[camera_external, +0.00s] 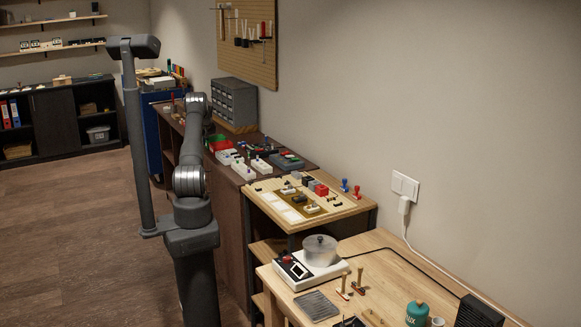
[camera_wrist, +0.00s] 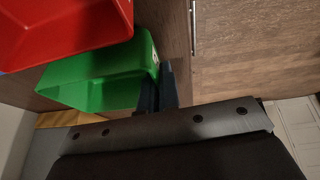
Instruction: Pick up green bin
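The green bin (camera_wrist: 95,82) is at the upper left of the wrist view, open towards me, with its right wall at my fingers. In the external view a small green patch, the green bin (camera_external: 220,144), shows on the dark bench just right of my arm. My gripper (camera_wrist: 160,75) shows as two dark fingers close together. The left finger overlaps the bin's inside and the right one is just outside its right wall. Whether they press on the wall is not clear. In the external view my arm hides the gripper.
A red bin (camera_wrist: 60,25) sits right beside the green one in the wrist view. Wooden cabinet fronts with a metal handle (camera_wrist: 193,28) lie to the right. In the external view, a grey drawer unit (camera_external: 234,103) and several small devices (camera_external: 250,166) crowd the bench.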

